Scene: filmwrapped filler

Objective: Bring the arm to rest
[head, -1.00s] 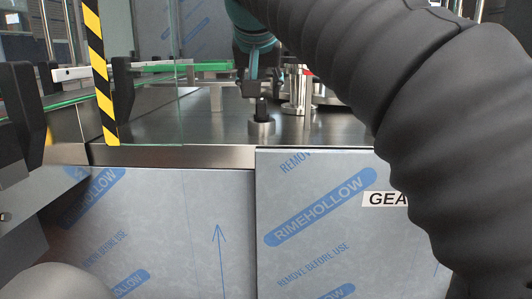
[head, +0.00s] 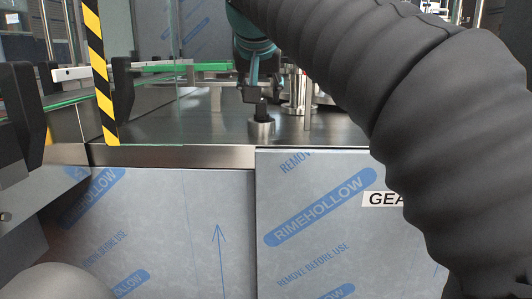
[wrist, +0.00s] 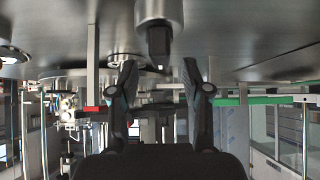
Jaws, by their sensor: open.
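My gripper (wrist: 158,66) is open and empty, with its two black fingers spread apart in the wrist view. In the head view my gripper (head: 254,92) shows small and dark under the teal wrist, close to a short steel post with a black top (head: 262,129). The same post (wrist: 158,14) hangs from the top of the wrist view, which looks upside down, in line with the gap between the fingers. I cannot tell how far the fingers are from it. My arm's black ribbed sleeve hides the right of the head view.
The steel worktop (head: 190,128) is bare at its front left. A taller steel post (head: 297,92) stands behind, partly hidden by my arm. A yellow-black striped upright (head: 98,70) and a clear panel stand at left. Film-wrapped cabinet fronts (head: 160,235) lie below.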

